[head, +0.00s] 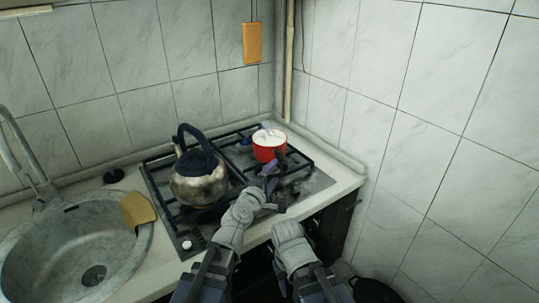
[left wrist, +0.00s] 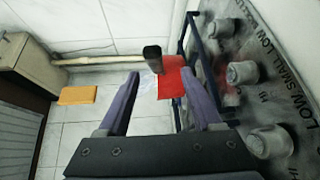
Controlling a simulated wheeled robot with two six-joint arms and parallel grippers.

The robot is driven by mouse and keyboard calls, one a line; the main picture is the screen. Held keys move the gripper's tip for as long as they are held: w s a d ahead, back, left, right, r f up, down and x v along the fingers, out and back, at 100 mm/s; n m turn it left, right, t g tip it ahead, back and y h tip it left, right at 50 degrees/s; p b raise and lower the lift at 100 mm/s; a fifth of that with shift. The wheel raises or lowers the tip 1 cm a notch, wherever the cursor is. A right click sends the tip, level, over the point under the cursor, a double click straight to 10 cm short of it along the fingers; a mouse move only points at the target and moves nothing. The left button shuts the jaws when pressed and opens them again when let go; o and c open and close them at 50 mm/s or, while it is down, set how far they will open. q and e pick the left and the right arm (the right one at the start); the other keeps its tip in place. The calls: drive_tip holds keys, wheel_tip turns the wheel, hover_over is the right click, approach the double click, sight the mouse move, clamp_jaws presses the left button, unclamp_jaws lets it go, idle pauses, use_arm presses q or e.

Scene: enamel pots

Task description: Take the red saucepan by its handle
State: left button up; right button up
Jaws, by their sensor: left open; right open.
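The red saucepan (head: 269,149), white inside, stands on the back right of the hob. My left gripper (head: 272,170) is open, just in front of the pan on the near side. In the left wrist view, the red saucepan (left wrist: 171,82) shows between the two purple fingers of my left gripper (left wrist: 160,73). The dark end of its handle (left wrist: 152,54) lies between and just past the fingertips. No contact with the handle is visible. My right wrist is low in the head view, at the counter's front edge; its fingers are hidden.
A steel kettle (head: 199,178) with a dark handle stands on the hob (head: 187,228), left of my left gripper. Tiled walls close in behind and right.

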sight(280, 163)
use_arm(q)
drive_tip(key=shift+r+x, duration=0.15)
drive_tip(key=shift+x, duration=1.75)
drive_tip(key=shift+r+x, duration=0.15)
drive_tip(key=shift+x, duration=1.75)
clamp_jaws()
